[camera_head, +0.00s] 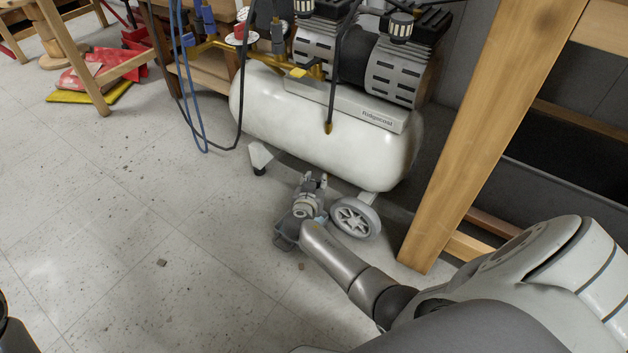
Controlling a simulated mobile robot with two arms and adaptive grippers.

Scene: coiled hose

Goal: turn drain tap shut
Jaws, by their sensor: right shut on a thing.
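The drain tap is at the underside of the white compressor tank (325,140), low near the floor. My right gripper (315,184) reaches in from the lower right, just below the tank and left of its wheel. Its fingers are shut on the drain tap. The tap itself is mostly hidden by the fingers and the tank, so I cannot tell how far its handle is turned. My left gripper does not show clearly.
The grey compressor wheel (356,217) is close to the right of my gripper. A wooden table leg (470,150) stands beside my right arm. Blue and black hoses (187,90) hang at the tank's left. The floor (130,200) to the left is mostly clear.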

